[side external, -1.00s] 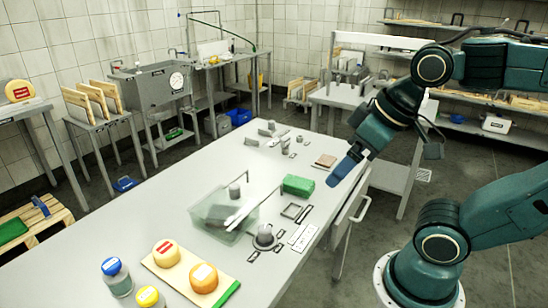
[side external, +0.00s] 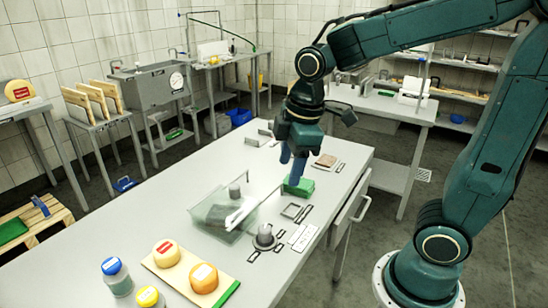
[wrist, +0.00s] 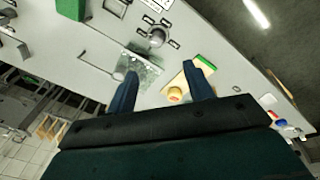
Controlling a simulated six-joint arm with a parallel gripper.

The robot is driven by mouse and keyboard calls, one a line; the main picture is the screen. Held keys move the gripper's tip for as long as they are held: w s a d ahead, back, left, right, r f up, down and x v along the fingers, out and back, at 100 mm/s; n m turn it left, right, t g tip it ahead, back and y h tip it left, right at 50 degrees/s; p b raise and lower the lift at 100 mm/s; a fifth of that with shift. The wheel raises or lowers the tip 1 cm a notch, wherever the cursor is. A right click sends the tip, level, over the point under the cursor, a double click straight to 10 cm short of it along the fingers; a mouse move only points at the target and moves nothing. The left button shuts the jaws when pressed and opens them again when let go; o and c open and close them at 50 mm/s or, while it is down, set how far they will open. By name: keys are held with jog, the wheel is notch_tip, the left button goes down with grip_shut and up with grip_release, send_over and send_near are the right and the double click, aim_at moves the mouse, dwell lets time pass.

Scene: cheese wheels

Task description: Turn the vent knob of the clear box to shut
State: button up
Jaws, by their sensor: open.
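The clear box (side external: 222,214) stands on the grey table, see-through, with a pale bar slanting across it. A grey round knob (side external: 264,238) with dark marks around its base sits just right of the box; it also shows in the wrist view (wrist: 157,37), near the box (wrist: 143,70). A short grey cylinder (side external: 235,189) shows at the box's back edge; I cannot tell which is the vent knob. My gripper (side external: 291,166) is open and empty, its blue fingers pointing down near the green block, behind and right of the box. Its fingers show in the wrist view (wrist: 162,70).
The green block (side external: 298,187) lies close below my fingers. A board (side external: 226,284) with yellow-orange cheese wheels stands in front of the box, with jars (side external: 116,277) left of it. Small grey fittings and labelled plates (side external: 303,238) lie along the right edge. The table's left part is clear.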

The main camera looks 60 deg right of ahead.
aim_at(264, 228)
jog(key=w+f+n+g, duration=0.2)
jog(key=w+f+n, duration=0.4)
jog(key=f, duration=0.1)
jog(key=shift+w+a, duration=0.25)
jog(key=shift+a, duration=0.1)
jog(key=shift+f, duration=0.15)
jog(key=shift+f, duration=6.8)
jog(key=c, duration=1)
